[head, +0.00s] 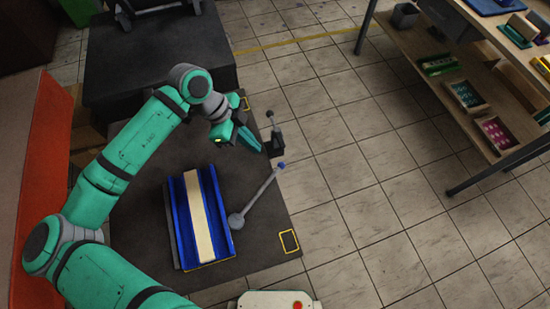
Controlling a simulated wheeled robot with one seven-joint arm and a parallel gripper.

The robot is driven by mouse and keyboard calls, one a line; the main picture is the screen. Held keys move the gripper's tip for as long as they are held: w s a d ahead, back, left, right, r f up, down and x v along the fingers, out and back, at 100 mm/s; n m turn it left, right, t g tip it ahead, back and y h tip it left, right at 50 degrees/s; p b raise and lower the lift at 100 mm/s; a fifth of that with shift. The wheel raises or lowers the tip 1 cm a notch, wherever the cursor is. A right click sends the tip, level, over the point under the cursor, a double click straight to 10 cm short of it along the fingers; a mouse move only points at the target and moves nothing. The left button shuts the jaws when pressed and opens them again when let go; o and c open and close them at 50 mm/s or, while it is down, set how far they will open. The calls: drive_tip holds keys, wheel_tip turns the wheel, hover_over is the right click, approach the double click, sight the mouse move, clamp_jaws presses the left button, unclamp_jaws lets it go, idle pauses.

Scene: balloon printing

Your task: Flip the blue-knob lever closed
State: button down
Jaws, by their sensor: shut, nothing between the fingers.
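The blue-knob lever (259,191) is a grey rod with a round pivot at its lower left end and a small blue knob (281,165) at its upper right end. It slants up and right from beside a blue tray-like fixture (184,245) holding a long cream strip (205,225). My gripper (259,147) is above and left of the blue knob in the head view, apart from it. Its fingers are shut and empty.
The dark platform (135,185) carries the fixture. A black machine (155,60) is behind. A wooden shelf table (430,30) stands at upper right. Tiled floor right of the platform is clear.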

drive_tip(key=shift+r, duration=0.1)
drive_tip(key=x, duration=1)
drive_tip(key=shift+w+a, duration=0.1)
idle(0.5)
drive_tip(key=s+d+m+g+y, duration=0.1)
drive_tip(key=s+d+m+g, duration=0.2)
drive_tip(key=s+d+m, duration=0.4)
drive_tip(key=shift+s+d+m+y, duration=0.4)
drive_tip(key=shift+s+d, duration=0.4)
drive_tip(key=shift+s, duration=0.05)
drive_tip(key=shift+s+d, duration=0.1)
drive_tip(key=shift+s, duration=0.1)
drive_tip(key=a+v, duration=0.1)
drive_tip(key=v, duration=0.9)
drive_tip(key=shift+w, duration=0.4)
